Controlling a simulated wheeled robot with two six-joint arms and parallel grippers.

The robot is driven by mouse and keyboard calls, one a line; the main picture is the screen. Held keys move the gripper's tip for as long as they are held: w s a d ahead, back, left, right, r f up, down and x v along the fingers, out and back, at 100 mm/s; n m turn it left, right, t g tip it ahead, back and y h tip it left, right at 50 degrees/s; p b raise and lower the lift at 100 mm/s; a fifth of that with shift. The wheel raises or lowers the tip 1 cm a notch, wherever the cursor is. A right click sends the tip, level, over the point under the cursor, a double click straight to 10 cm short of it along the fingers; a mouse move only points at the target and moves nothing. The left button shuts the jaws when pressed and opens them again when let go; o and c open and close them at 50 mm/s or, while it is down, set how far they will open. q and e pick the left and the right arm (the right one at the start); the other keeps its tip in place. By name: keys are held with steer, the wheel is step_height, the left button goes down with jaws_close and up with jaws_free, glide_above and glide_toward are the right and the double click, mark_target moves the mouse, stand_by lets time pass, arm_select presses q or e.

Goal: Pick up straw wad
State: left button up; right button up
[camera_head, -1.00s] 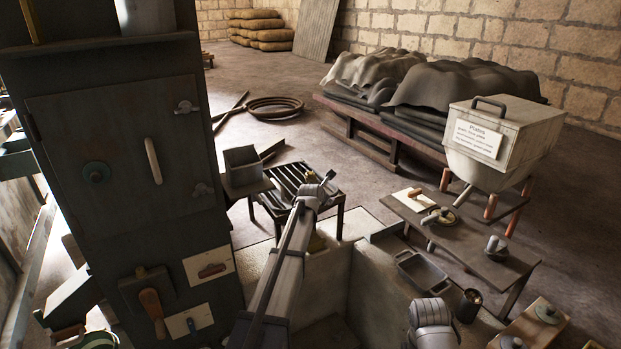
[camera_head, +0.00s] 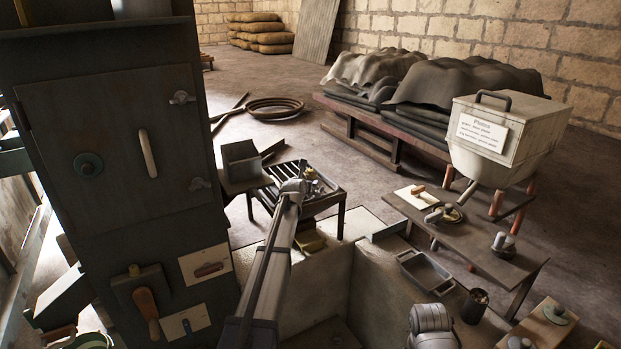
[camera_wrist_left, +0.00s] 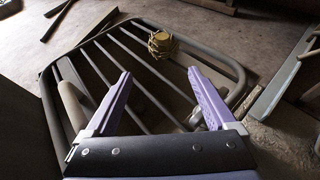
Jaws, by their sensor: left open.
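The straw wad (camera_wrist_left: 160,43), a small yellowish bundle, sits on the far part of a dark slatted rack (camera_wrist_left: 120,62) in the left wrist view. My left gripper (camera_wrist_left: 160,74) is open above the rack, its two purple fingers apart with slats showing between them. The wad is beyond the fingertips, roughly centred between them, and not touched. In the head view my left gripper is at the rack (camera_head: 330,197), mostly hidden by my own wrist, and the wad cannot be clearly made out. My right gripper is not seen; only part of that arm shows at the bottom.
A low bench (camera_head: 490,255) with tools and a labelled bin (camera_head: 505,140) are at the right. A grey pan (camera_head: 425,272) lies near the front.

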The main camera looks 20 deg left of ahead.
mark_target(310, 176)
arm_select(q)
steer(key=shift+b+x, duration=0.45)
steer(key=shift+x, duration=0.8)
steer(key=shift+w+r, duration=0.1)
steer(key=shift+w, duration=0.2)
steer(key=x, duration=0.3)
steer(key=b+x, duration=0.1)
steer(key=shift+w+d+r, duration=0.15)
steer(key=shift+w, duration=0.4)
steer(key=shift+s+r, duration=0.1)
steer(key=shift+c, duration=0.6)
steer(key=c, duration=1.3)
step_height(310, 176, up, 10)
steer(key=p, duration=1)
